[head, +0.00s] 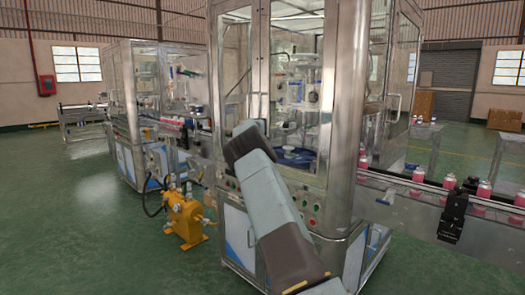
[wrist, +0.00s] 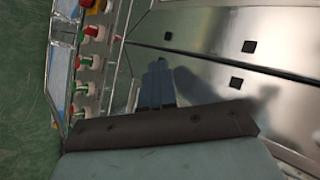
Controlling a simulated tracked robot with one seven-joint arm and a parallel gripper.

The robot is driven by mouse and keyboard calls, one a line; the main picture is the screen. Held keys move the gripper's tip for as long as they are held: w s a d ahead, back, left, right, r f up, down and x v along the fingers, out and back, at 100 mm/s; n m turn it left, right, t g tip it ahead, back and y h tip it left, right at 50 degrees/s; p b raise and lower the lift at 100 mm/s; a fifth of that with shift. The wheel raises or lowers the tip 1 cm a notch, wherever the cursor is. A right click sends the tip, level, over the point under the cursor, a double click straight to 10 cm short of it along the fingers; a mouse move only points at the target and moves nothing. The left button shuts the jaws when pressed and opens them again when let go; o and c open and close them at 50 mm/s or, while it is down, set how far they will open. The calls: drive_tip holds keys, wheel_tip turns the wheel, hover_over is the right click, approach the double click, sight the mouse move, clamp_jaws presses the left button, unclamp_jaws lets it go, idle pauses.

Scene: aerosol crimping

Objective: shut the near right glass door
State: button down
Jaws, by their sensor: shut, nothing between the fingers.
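A tall steel-framed machine (head: 345,120) with glass panels fills the middle of the head view. Its right front glass panel (head: 297,60) looks flush with the frame, and I cannot tell whether it is fully shut. Another glass panel (head: 405,60) with a bar handle (head: 395,108) shows on the machine's right side, seen at a slant; its opening angle is unclear. My arm crosses the machine's front and covers part of its lower half. My gripper is hidden in the head view. In the wrist view my gripper's fingers (wrist: 158,84) are together and empty, over bare steel.
A row of red and green push buttons (wrist: 91,48) lies left of my gripper. Steel panels (wrist: 205,35) with dark square fittings lie beyond. A conveyor (head: 440,195) with pink cans runs right. A yellow pump (head: 186,218) stands left on open green floor.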

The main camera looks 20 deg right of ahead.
drive_tip(key=s+a+r, duration=0.4)
drive_tip(key=a+r, duration=0.3)
drive_tip(key=a, duration=0.3)
drive_tip(key=s+d+r+n+g+y, duration=0.15)
drive_tip(key=s+r, duration=0.25)
drive_tip(key=s, duration=0.4)
drive_tip(key=s+a+r+n+t+y, duration=0.1)
drive_tip(key=s+r+n, duration=0.15)
drive_tip(key=s, duration=0.55)
drive_tip(key=s+a+r+n+y, duration=0.1)
drive_tip(key=s+a+r+n, duration=0.15)
drive_tip(key=s, duration=0.65)
drive_tip(key=s+a+r+n+y, duration=0.15)
drive_tip(key=s+a+n, duration=0.25)
drive_tip(key=s, duration=0.6)
drive_tip(key=s+a+f+n, duration=0.3)
drive_tip(key=s+a+n, duration=0.1)
drive_tip(key=s, duration=0.7)
drive_tip(key=s+a+f+n+g, duration=0.1)
drive_tip(key=s+a+f+n, duration=0.2)
drive_tip(key=s, duration=0.9)
drive_tip(key=s+a+f+n+g, duration=0.1)
drive_tip(key=s+a+f+n, duration=0.2)
drive_tip(key=s, duration=0.9)
drive_tip(key=a+n, duration=0.2)
drive_tip(key=n, duration=0.1)
drive_tip(key=shift+s+a+n, duration=0.15)
drive_tip(key=shift+s+n, duration=0.1)
drive_tip(key=shift+n, duration=0.1)
